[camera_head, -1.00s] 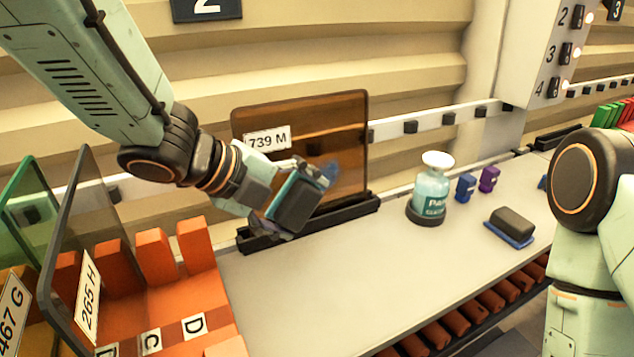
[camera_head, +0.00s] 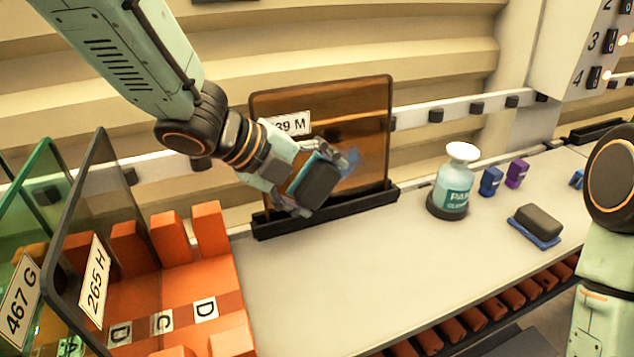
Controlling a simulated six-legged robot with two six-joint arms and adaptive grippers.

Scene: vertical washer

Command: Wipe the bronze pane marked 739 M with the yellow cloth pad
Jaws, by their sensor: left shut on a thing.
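The bronze pane (camera_head: 365,117) stands upright in a black holder (camera_head: 375,199) on the counter. Its white label (camera_head: 293,123) is partly covered by my left wrist, leaving "39 M" readable. A translucent blue smear (camera_head: 350,161) shows on the pane beside my gripper. My left gripper (camera_head: 316,183) is shut on a dark-backed pad (camera_head: 319,187) with a blue-teal edge, in front of the lower pane. The pad's face is hidden, so I cannot tell whether it touches the glass. I see no yellow on it. My right gripper is out of view.
An orange rack (camera_head: 190,285) holds panes 265 H (camera_head: 95,270) and 467 G (camera_head: 20,303) at left.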

